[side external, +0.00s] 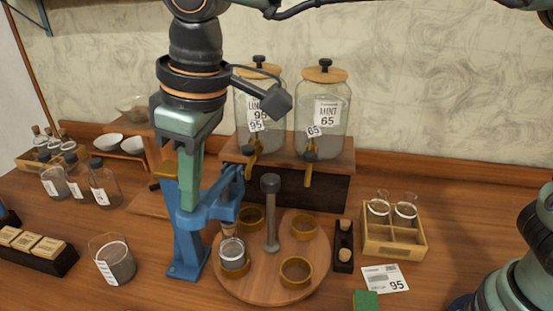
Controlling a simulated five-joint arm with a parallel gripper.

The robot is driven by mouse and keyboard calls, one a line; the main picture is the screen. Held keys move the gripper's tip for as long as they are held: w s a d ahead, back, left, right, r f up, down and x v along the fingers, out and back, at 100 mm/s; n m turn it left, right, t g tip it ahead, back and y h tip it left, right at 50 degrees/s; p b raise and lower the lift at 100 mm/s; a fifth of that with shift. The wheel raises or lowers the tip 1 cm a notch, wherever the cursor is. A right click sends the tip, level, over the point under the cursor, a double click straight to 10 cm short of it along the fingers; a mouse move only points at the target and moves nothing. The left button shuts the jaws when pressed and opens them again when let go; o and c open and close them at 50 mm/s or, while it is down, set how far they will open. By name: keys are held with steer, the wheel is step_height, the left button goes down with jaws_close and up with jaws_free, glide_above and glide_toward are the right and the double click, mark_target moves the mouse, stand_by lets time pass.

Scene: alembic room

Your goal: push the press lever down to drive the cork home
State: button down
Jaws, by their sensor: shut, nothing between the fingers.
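The blue press (187,243) stands left of the round wooden turntable (258,291), its head reaching over the turntable's left edge. A glass vial (232,250) with grey contents stands upright in a ring holder under the press head. A brownish cork (228,230) seems to show at the vial's mouth; how deep it sits is unclear. My gripper (188,204) is shut and empty, pointing down in front of the press's upper part. It overlaps the lever area, so I cannot tell whether it touches the lever. An ochre piece (168,171) shows left of the fingers.
A grey post (270,215) rises from the turntable, among empty brass rings (297,271). Two large jars (322,118) stand behind. A wooden crate (393,244) with vials is to the right. A filled beaker (113,262) stands front left.

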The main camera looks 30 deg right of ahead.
steer(key=shift+s+f, duration=0.1)
steer(key=shift+f, duration=0.5)
steer(key=shift+s+a, duration=0.1)
steer(key=shift+a, duration=0.05)
steer(key=shift+f, duration=0.6)
stand_by(0.3)
